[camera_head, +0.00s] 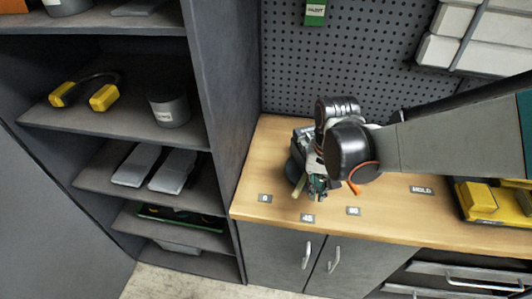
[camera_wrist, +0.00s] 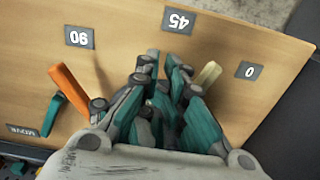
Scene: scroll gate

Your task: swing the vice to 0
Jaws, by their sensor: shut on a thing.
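The vice (camera_head: 297,160) stands on the wooden bench behind and below my gripper, mostly hidden by it. My gripper (camera_head: 316,186) points down at it and is shut on a part of the vice, seen between the fingers in the wrist view (camera_wrist: 166,90). A beige bar (camera_head: 297,191) sticks out toward the gap between the "0" label (camera_head: 264,198) and the "45" label (camera_head: 307,218). An orange piece (camera_head: 354,187) lies on the side of the "90" label (camera_head: 353,211). I cannot tell exactly which mark the vice faces.
A further label (camera_head: 422,190) lies right of "90". A yellow case (camera_head: 490,202) sits at the bench's right end. A tall shelf unit (camera_head: 222,100) borders the bench on the left and a pegboard (camera_head: 345,55) stands behind.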

